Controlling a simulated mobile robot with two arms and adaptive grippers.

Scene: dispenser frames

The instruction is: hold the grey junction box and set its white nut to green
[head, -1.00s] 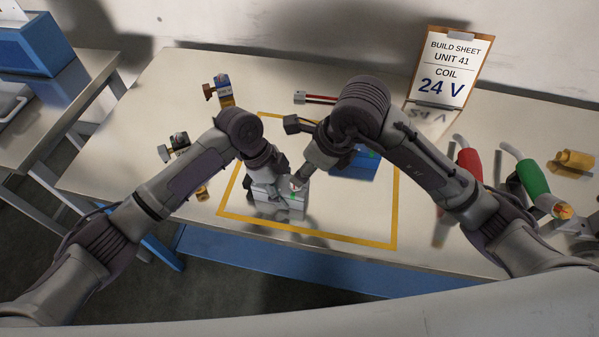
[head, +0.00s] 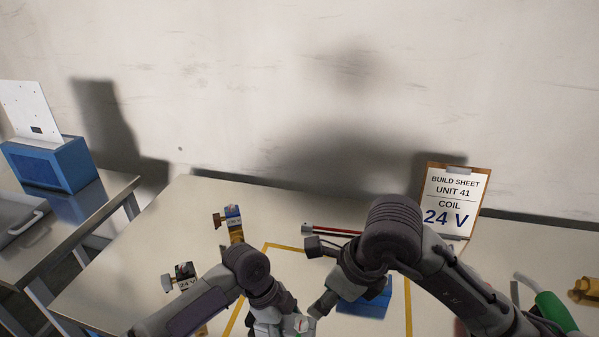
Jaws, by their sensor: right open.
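The grey junction box sits at the bottom edge of the head view and is almost wholly cut off or hidden. A pale spot with a little green, apparently its white nut (head: 300,324), shows between my grippers; its setting is too small to read. My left gripper (head: 272,322) is beside the box on the left, its fingertips cut off or hidden, so its grip cannot be seen. My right gripper (head: 318,311) is open, close to the nut on its right side; whether it touches the nut cannot be told.
A blue block (head: 366,306) stands right of the box, inside the yellow tape outline (head: 408,300). Coil parts stand left (head: 185,277) and behind (head: 233,221). A clipboard build sheet (head: 452,200) reads 24 V. A green-handled tool (head: 553,311) and brass fitting (head: 584,291) lie right.

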